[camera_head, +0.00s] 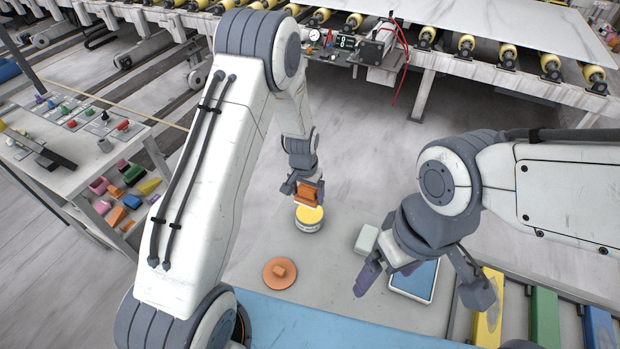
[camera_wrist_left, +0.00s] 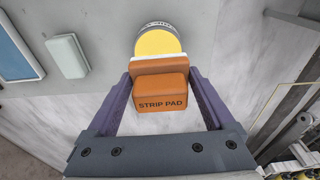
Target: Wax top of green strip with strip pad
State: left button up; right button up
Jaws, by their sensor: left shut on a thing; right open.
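My left gripper (camera_head: 308,190) is shut on the orange strip pad (camera_head: 306,194). In the left wrist view the pad (camera_wrist_left: 160,92), lettered "STRIP PAD", sits between the two purple fingers. The pad is close to a round tin (camera_head: 309,218) with yellow wax on top; this tin (camera_wrist_left: 158,42) is just beyond the pad in the left wrist view. I cannot tell whether pad and wax touch. The green strip (camera_head: 544,318) lies at the lower right, between a yellow strip and a blue strip. My right gripper (camera_head: 424,287) is open and empty, above the table near the blue-faced tablet.
An orange round pad with a knob (camera_head: 279,273) lies left of the tin. A pale block (camera_head: 366,239) and a blue-faced tablet (camera_head: 414,280) lie to the right. A yellow strip (camera_head: 489,308) and a blue strip (camera_head: 599,328) flank the green one. A roller conveyor (camera_head: 480,75) stands behind.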

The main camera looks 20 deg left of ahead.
aim_at(310, 212)
pick_arm(q)
jog(key=shift+w+d+r, duration=0.15)
jog(key=shift+w+r, duration=0.1)
jog(key=shift+f, duration=0.2)
jog(key=shift+f+b, duration=2.05)
jog(key=shift+f, duration=0.85)
pick_arm(e)
jog(key=shift+f, duration=1.75)
pick_arm(q)
jog(key=shift+f+b, duration=0.5)
jog(key=shift+f, duration=0.05)
pick_arm(e)
jog(key=shift+f, duration=0.5)
pick_arm(q)
jog(key=shift+r+p, duration=2.45)
jog(key=shift+r, duration=1.15)
pick_arm(e)
notch_tip(310, 212, up, 5)
jog(key=shift+f, duration=0.1)
pick_arm(q)
jog(key=shift+f, duration=0.15)
pick_arm(e)
jog(key=shift+f, duration=0.1)
